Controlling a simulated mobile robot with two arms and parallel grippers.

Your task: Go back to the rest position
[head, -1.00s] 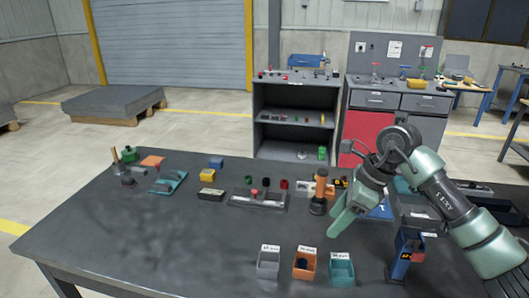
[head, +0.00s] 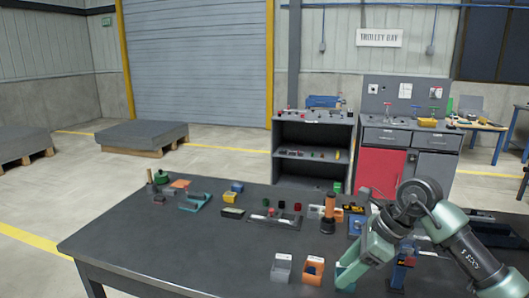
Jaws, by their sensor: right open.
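My right arm comes in from the right, and my right gripper (head: 360,256) hangs over the near right part of the dark table (head: 170,240). Its green fingers point down and to the left, open, with nothing seen between them. In the picture they overlap the place of the teal bin, which is mostly hidden; I cannot tell the height above it. A grey bin (head: 282,268) and an orange bin (head: 314,271) stand just left of the fingers, apart from them. My left gripper is not in view.
An orange and dark upright tool (head: 328,214) stands behind the gripper. A tray with small parts (head: 274,220), a yellow block (head: 232,197) and a teal holder (head: 195,202) lie farther left. A blue stand (head: 399,272) is close to my right arm. The left front of the table is clear.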

